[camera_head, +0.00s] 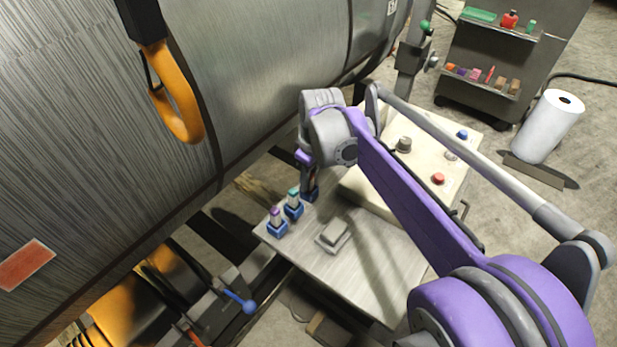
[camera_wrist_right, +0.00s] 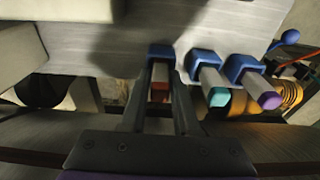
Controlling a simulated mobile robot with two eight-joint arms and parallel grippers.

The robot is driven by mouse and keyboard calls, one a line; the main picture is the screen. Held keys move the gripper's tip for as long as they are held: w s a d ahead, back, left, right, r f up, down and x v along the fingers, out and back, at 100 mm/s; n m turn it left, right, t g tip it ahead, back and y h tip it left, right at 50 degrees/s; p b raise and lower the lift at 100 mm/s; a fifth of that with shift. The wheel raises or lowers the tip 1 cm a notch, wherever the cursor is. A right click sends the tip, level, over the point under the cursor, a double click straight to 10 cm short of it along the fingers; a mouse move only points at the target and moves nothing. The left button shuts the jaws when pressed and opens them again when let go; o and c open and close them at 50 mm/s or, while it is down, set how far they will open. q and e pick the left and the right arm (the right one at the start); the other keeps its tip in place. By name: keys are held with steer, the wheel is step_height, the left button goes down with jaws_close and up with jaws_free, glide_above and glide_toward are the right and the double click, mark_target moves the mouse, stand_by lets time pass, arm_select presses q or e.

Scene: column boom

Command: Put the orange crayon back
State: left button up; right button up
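The orange crayon (camera_wrist_right: 160,84) stands between my right gripper's fingers in the right wrist view, its other end at a blue holder (camera_wrist_right: 160,51). Whether it is fully seated in the holder is hard to tell. My right gripper (camera_wrist_right: 160,75) looks shut on it, a finger against each side. In the head view my right gripper (camera_head: 308,178) points down at the third blue holder (camera_head: 310,194), and the arm mostly hides the crayon. Two more blue holders stand beside it, one with a teal crayon (camera_head: 293,194) and one with a purple crayon (camera_head: 275,213). My left gripper is not in view.
The holders stand along the edge of a metal plate (camera_head: 372,275) with a square pad (camera_head: 334,235). A pale control box (camera_head: 413,160) with buttons is close behind. A large metal cylinder (camera_head: 270,70) fills the left. A white roll (camera_head: 548,127) stands right.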

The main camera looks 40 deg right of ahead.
steer(key=shift+o, duration=1.4)
steer(key=shift+r, duration=0.1)
step_height(320, 180, up, 12)
steer(key=s+p, duration=0.1)
steer(key=shift+s+d+p, duration=0.2)
steer(key=shift+p, duration=0.15)
